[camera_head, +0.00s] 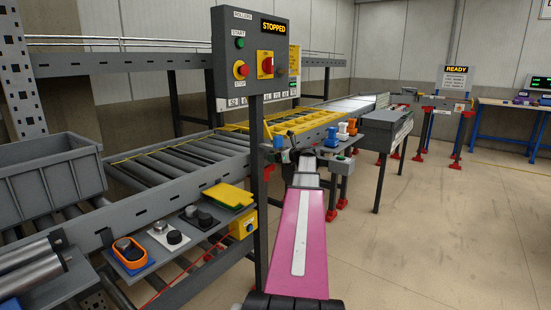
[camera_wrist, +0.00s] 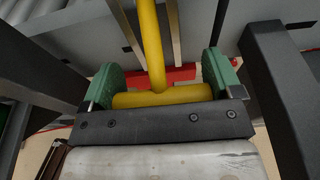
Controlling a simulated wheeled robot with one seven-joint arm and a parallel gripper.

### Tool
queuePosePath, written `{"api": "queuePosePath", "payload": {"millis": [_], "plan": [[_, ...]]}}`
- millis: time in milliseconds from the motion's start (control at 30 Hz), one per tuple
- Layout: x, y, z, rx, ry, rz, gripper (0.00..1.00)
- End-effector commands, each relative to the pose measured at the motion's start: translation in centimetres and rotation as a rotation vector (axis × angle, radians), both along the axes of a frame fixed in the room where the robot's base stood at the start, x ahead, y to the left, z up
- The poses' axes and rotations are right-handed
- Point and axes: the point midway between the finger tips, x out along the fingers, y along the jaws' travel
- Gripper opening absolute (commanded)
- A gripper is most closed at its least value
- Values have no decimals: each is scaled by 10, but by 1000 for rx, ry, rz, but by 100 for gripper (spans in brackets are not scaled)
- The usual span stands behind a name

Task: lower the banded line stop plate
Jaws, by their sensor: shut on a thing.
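In the wrist view my gripper (camera_wrist: 162,84) has its two green pads at either end of the crossbar of a yellow T-shaped handle (camera_wrist: 160,97). It is shut on that handle. The handle's yellow stem (camera_wrist: 151,45) runs away from the gripper, toward a red part (camera_wrist: 172,75) behind it. I cannot make out a banded stop plate in either view. In the head view my pink arm reaches forward to the conveyor's side, and the gripper is too small and covered to tell there.
A control post (camera_head: 252,55) reading STOPPED stands close left of my arm. A roller conveyor (camera_head: 180,160) with a yellow frame (camera_head: 295,123) runs behind it. A grey bin (camera_head: 45,180) is at left. A grey box on legs (camera_head: 385,128) stands right. The floor at right is clear.

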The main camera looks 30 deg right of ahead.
Motion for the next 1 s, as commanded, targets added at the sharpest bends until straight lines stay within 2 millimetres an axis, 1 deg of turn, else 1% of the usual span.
{"api": "queuePosePath", "payload": {"millis": [200,533,800,1000], "plan": [[-10,-5,14,-79,185,0,42],[-20,-10,35,-199,475,0,42],[-23,-12,54,-293,702,0,42],[-23,-11,64,-347,840,0,42]]}}
